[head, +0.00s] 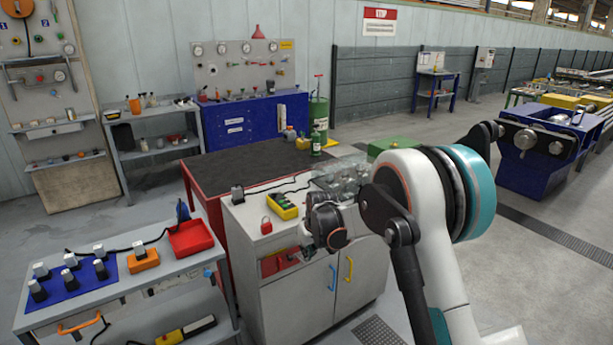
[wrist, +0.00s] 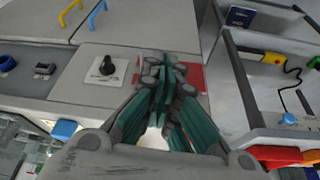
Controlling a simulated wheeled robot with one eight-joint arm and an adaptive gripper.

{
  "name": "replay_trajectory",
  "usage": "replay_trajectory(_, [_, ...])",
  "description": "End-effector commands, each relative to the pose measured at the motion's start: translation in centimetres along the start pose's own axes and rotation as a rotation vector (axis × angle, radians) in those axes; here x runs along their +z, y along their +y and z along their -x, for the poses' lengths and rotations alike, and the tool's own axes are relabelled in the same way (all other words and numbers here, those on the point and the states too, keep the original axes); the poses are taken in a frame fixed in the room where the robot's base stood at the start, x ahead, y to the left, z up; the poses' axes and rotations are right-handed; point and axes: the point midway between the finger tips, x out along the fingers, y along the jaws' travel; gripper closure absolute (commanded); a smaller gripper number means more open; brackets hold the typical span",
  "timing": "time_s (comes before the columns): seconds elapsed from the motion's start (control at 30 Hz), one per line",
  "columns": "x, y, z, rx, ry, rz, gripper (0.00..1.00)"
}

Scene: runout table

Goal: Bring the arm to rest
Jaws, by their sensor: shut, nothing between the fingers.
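My gripper (wrist: 162,65) is shut and empty in the wrist view, its teal and grey fingers together. Behind the fingers is a grey cabinet front with a red panel (wrist: 192,78) and a black rotary knob (wrist: 106,66). The fingers cover part of the red panel; I cannot tell whether they touch it. In the head view my arm reaches from the lower right, bent, with its wrist in front of the grey cabinet (head: 290,307). The gripper itself is small and partly hidden there.
The cabinet has a blue handle (head: 332,278) and a yellow handle (head: 349,269). On its top are a red padlock (head: 266,227) and a yellow control box (head: 284,207). A cart with a red tray (head: 191,239) stands at left. Open floor lies at right.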

Motion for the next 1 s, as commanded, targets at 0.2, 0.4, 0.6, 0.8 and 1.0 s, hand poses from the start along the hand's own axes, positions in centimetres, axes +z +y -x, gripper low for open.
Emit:
replay_trajectory(0.2, [1.2,1.4,7.6,0.024,0.025,-0.047,1.0])
replay_trajectory(0.4, [3.7,2.5,15.1,0.051,0.054,-0.097,1.0])
replay_trajectory(0.6, [7.3,3.0,21.8,0.076,0.084,-0.146,1.0])
replay_trajectory(0.8, [11.7,3.0,27.4,0.102,0.114,-0.195,1.0])
replay_trajectory(1.0, [16.9,2.6,31.8,0.128,0.144,-0.242,1.0])
